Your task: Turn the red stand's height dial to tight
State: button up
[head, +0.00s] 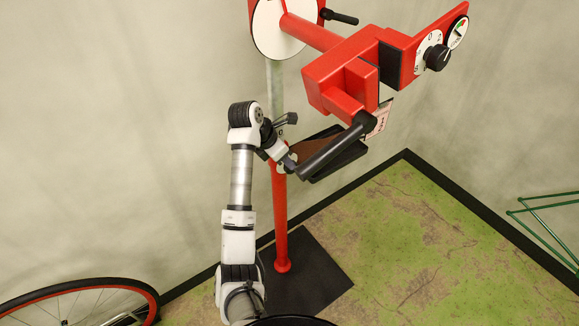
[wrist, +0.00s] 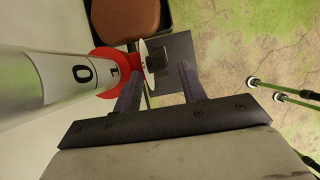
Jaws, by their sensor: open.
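The red stand (head: 281,225) rises from a black floor plate, with a silver post above its red lower tube. In the wrist view a red collar (wrist: 103,62) sits around the silver post (wrist: 60,80), which carries printed numbers. On the collar's side is the height dial (wrist: 157,61), a black knob before a white disc seen nearly edge-on. My gripper (wrist: 160,74) is open, with its fingers on either side of the knob in the picture; I cannot tell whether they touch it. In the head view my wrist (head: 275,149) is beside the post and the dial is not clear.
A black-rimmed tray with a brown inside (head: 311,149) sticks out beside the post, close to my wrist. Above is the stand's red clamp head (head: 341,78) with another black knob (head: 437,57). A bicycle wheel (head: 80,302) is at lower left, green tubes (head: 545,229) at right.

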jog(key=b+v, duration=0.1)
jog(key=v, duration=0.7)
jog(key=shift+r, duration=0.3)
jog(key=shift+s, duration=0.1)
